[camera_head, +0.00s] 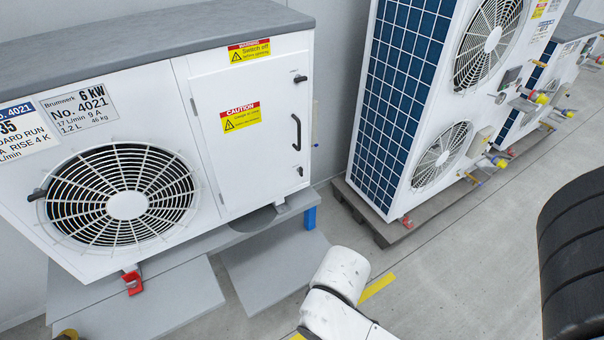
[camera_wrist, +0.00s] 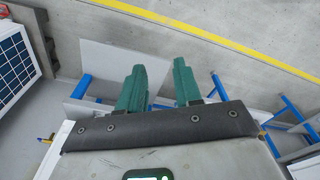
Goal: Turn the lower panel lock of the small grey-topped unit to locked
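The small grey-topped unit (camera_head: 160,120) fills the left of the head view, with a grey lid, a large round fan grille and a white side panel (camera_head: 262,160). The lower panel lock (camera_head: 299,171) is a small dark piece near the panel's lower right corner; its turn position is too small to tell. A similar dark upper lock (camera_head: 300,79) sits near the top right, with a dark handle (camera_head: 297,132) between them. In the wrist view my gripper (camera_wrist: 160,86) shows two green fingers, apart and with nothing between them. It is not visible in the head view, so its distance from the lock is unclear.
A tall white unit (camera_head: 440,100) with a blue finned side stands on a dark pallet (camera_head: 380,225) to the right. Grey plates (camera_head: 270,265) lie low before the small unit, and red clamps (camera_head: 132,283) hold its foot. Open grey floor (camera_head: 450,270) lies between.

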